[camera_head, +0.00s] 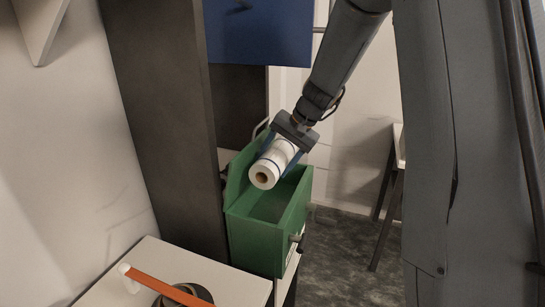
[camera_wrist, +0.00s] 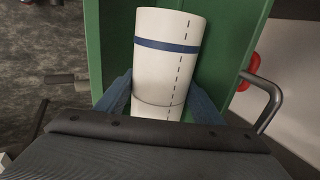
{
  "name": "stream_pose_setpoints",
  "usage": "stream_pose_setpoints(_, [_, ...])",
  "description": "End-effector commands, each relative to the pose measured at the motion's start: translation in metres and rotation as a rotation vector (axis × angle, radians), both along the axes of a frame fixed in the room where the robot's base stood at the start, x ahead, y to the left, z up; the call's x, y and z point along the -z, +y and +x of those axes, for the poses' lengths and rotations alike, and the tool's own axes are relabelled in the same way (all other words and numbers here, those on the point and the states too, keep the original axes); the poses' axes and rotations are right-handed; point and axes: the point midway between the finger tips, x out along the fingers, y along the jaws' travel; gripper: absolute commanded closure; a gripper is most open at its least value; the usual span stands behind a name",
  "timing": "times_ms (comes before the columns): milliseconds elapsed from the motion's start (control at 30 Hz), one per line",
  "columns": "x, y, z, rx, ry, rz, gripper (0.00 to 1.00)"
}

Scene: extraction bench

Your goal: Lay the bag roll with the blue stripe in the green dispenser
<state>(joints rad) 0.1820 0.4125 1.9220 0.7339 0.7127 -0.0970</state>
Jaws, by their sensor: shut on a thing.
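The bag roll with the blue stripe (camera_head: 267,174) is white with an open brown core facing the camera in the head view. It also shows in the wrist view (camera_wrist: 165,65), with a blue band and a dashed line along it. My gripper (camera_head: 283,155) is shut on the roll, with blue fingers (camera_wrist: 160,98) on both sides of it. The green dispenser (camera_head: 258,238) is an open-topped box below. The roll is tilted, over the dispenser's opening. Whether the roll's far end touches the dispenser is hidden by my gripper.
A white table (camera_head: 125,270) with an orange-handled item (camera_head: 165,286) stands at the front left. A dark upright panel (camera_head: 165,120) is close left of the dispenser. A metal handle (camera_wrist: 268,98) and a red part (camera_wrist: 249,72) sit at the dispenser's side.

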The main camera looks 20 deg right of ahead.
Motion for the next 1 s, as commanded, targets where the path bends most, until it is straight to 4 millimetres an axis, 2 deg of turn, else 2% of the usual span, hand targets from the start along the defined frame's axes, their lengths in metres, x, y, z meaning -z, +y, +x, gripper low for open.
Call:
stream_pose_setpoints(500, [0.033, 0.001, 0.001, -0.001, 0.001, -0.001, 0.70])
stream_pose_setpoints(867, [0.036, 0.000, 0.000, 0.000, -0.001, -0.001, 0.70])
stream_pose_setpoints(900, [0.036, 0.000, 0.000, 0.000, -0.001, -0.001, 0.35])
stream_pose_setpoints(1000, [0.036, 0.000, 0.000, 0.000, 0.001, -0.001, 0.18])
